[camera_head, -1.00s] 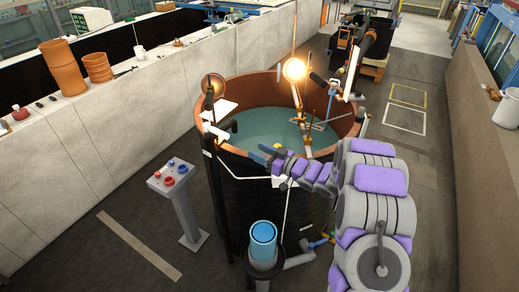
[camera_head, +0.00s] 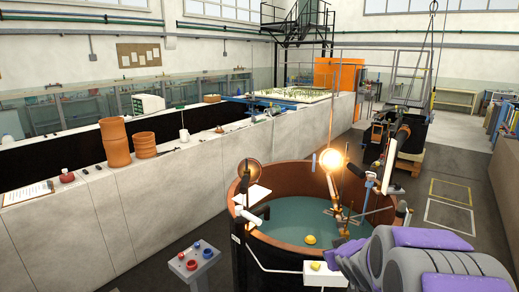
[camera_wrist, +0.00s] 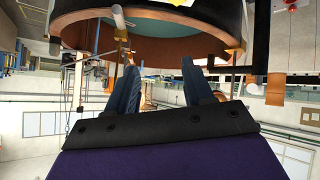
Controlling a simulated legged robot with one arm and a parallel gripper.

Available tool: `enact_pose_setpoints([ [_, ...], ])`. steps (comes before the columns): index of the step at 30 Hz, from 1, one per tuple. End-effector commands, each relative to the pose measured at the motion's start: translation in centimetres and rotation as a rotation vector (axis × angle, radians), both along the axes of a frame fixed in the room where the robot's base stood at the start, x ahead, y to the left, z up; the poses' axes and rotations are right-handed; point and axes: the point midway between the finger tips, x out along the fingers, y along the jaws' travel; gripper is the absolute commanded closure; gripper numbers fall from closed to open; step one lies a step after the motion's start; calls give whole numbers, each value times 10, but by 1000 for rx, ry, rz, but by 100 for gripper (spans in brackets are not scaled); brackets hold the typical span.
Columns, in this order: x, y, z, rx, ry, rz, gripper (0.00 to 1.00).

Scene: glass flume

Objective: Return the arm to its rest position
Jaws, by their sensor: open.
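My gripper (camera_wrist: 157,72) shows in the wrist view with its two blue-grey fingers apart and nothing between them. Its view is upside down, with the round tank's copper-coloured rim (camera_wrist: 75,22) beyond the fingers. In the head view, my purple and grey arm (camera_head: 425,265) is folded at the lower right, in front of the tank (camera_head: 290,175).
A yellow round thing (camera_head: 310,240) is in the tank's water, and another yellow thing (camera_head: 316,266) is on a white box at the near rim. A glowing lamp (camera_head: 332,159) stands over the tank. A button pedestal (camera_head: 193,260) is at the left.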

Motion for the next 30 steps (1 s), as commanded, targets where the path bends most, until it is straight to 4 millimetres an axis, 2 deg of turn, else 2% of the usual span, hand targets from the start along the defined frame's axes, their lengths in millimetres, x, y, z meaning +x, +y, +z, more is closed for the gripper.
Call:
enact_pose_setpoints([
  [5,-75,-9,-4,-35,176,-139,48],
  [10,-160,-3,-14,-27,374,-239,48],
  [14,-232,11,-24,0,537,-284,48],
  [18,-312,35,-35,45,721,-300,48],
  [21,-363,54,-40,80,840,-292,48],
  [25,-415,74,-44,115,962,-270,48],
  [27,-432,81,-45,127,1005,-260,48],
  [30,-445,86,-45,138,1035,-251,48],
])
